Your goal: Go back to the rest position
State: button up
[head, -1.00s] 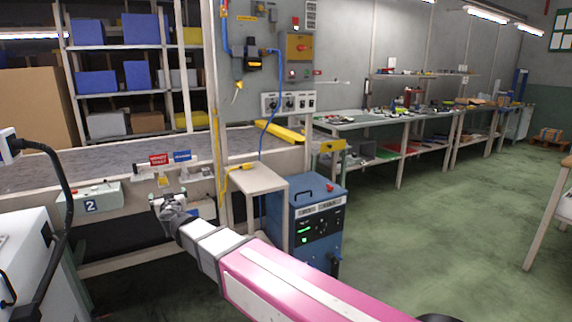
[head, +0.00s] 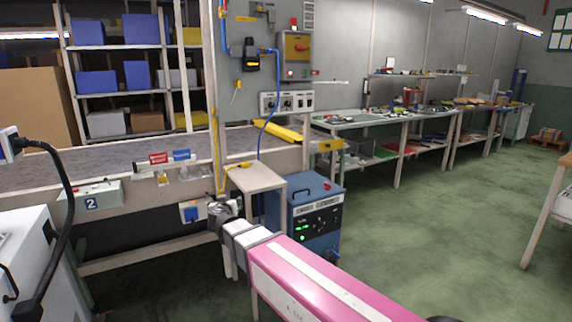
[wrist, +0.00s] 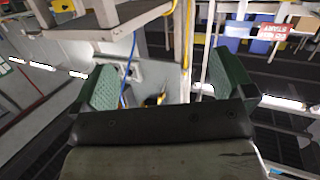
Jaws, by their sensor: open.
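My gripper shows in the wrist view (wrist: 168,88) with its two green-padded fingers spread wide apart and nothing between them. In the head view my gripper (head: 214,212) is small and partly hidden by my wrist. It is in front of the conveyor frame, just left of the small beige stand. My pink and white arm reaches to it from the lower right.
The conveyor (head: 60,172) runs along the left, with a red label (head: 158,158) on its edge. A beige stand (head: 257,178) and a blue cabinet (head: 312,222) are close to my arm. A white machine (head: 30,255) is lower left.

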jog(key=s+d+f+m+g+h, duration=0.1)
jog(key=d+f+g+h, duration=0.45)
jog(key=d, duration=0.85)
jog(key=s+d+f+m+g, duration=0.1)
jog(key=d+f+m+g, duration=0.1)
jog(key=d+f, duration=0.85)
jog(key=s+d+f+g+y, duration=0.2)
jog(key=s+d+f+g, duration=0.1)
jog(key=s+d, duration=0.4)
jog(key=s+d+f+g+y, duration=0.2)
jog(key=s+d+f+g, duration=0.2)
jog(key=d, duration=0.6)
jog(key=s+g, duration=0.1)
jog(key=s, duration=0.1)
jog(key=shift+s+d+n, duration=0.15)
jog(key=shift+s+n, duration=0.25)
